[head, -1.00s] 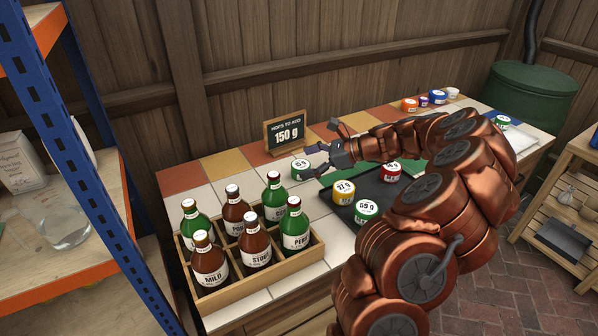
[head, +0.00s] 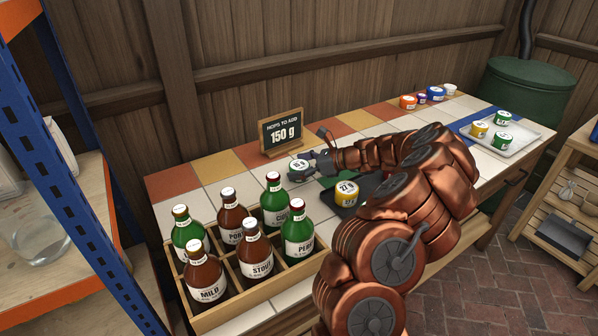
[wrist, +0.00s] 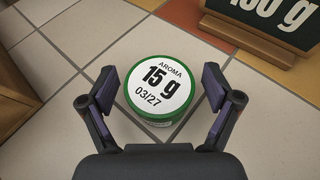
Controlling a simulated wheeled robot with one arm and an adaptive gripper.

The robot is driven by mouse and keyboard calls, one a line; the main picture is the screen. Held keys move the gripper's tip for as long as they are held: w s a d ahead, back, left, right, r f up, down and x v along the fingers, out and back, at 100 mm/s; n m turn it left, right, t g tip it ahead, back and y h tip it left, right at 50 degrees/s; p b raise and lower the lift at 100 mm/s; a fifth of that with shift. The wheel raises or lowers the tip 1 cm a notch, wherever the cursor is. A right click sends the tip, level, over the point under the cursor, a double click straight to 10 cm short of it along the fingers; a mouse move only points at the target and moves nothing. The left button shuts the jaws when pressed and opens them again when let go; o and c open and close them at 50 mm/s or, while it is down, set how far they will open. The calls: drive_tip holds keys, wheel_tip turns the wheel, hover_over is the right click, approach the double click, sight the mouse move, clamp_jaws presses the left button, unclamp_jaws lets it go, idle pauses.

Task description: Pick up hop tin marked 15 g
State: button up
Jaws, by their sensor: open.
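The hop tin marked 15 g (wrist: 160,86) is a short green tin with a white lid label reading "AROMA 15 g 03/27". It sits on the pale tiles of the counter, and in the head view the tin (head: 299,168) stands just left of my gripper. My gripper (wrist: 160,98) is open, with one dark, purple-padded finger on each side of the tin. Small gaps show between the fingers and the tin. In the head view my gripper (head: 312,162) is low at the tin, and its far finger is partly hidden.
A chalkboard sign (head: 281,132) reading 150 g stands behind the tin. A wooden crate (head: 262,291) of bottles is in front. A yellow tin (head: 346,195) stands to the right on a dark tray. A light tray (head: 518,143) with several tins is at far right.

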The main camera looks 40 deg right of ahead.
drive_tip(key=shift+x, duration=0.95)
drive_tip(key=c, duration=1.1)
drive_tip(key=shift+o, duration=0.2)
drive_tip(key=shift+r, duration=0.1)
